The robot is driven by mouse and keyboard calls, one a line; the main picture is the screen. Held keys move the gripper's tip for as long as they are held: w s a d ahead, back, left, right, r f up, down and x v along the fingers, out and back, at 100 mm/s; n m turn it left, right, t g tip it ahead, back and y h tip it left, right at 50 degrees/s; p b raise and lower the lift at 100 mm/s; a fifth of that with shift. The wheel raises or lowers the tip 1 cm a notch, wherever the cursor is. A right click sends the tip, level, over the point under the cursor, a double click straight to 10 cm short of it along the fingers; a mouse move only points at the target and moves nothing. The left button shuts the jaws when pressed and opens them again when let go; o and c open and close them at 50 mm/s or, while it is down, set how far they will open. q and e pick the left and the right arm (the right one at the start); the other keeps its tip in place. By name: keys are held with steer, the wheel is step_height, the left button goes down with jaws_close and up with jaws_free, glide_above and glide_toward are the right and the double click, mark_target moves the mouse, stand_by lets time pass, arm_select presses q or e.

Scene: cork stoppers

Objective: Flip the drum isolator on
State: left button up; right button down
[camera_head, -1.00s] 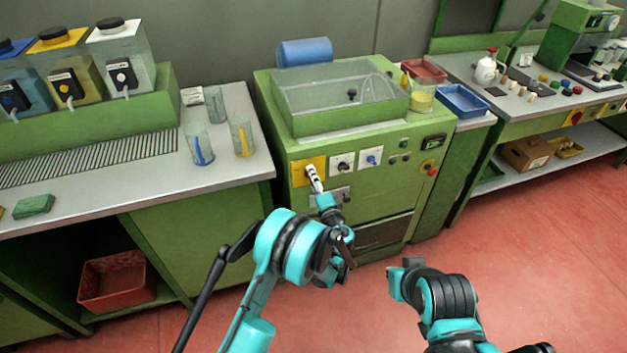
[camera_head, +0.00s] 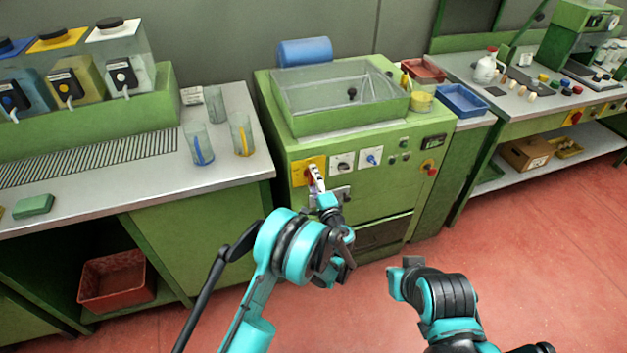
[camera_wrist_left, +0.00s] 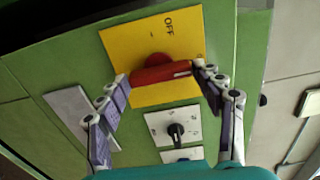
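The drum isolator, a red handle on a yellow plate (camera_head: 299,176) marked OFF, is at the left of the green machine's front panel. In the left wrist view, the red handle (camera_wrist_left: 160,73) lies nearly level across the picture, with the OFF lettering above it. My left gripper (camera_head: 318,178) is at the plate. In the left wrist view its two fingers (camera_wrist_left: 160,74) are apart, one at each end of the handle; firm contact cannot be told. My right gripper (camera_head: 398,280) is low, well away from the panel; its fingers do not show clearly.
Two more switches sit right of the isolator, one with a black knob (camera_head: 343,163) and one with a blue knob (camera_head: 372,158). A red button (camera_head: 432,171) is farther right. Glass beakers stand on the left counter. The floor in front is clear.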

arm_select(q)
steer(key=shift+o, duration=0.7)
steer(key=v, duration=0.7)
steer(key=shift+s, duration=0.25)
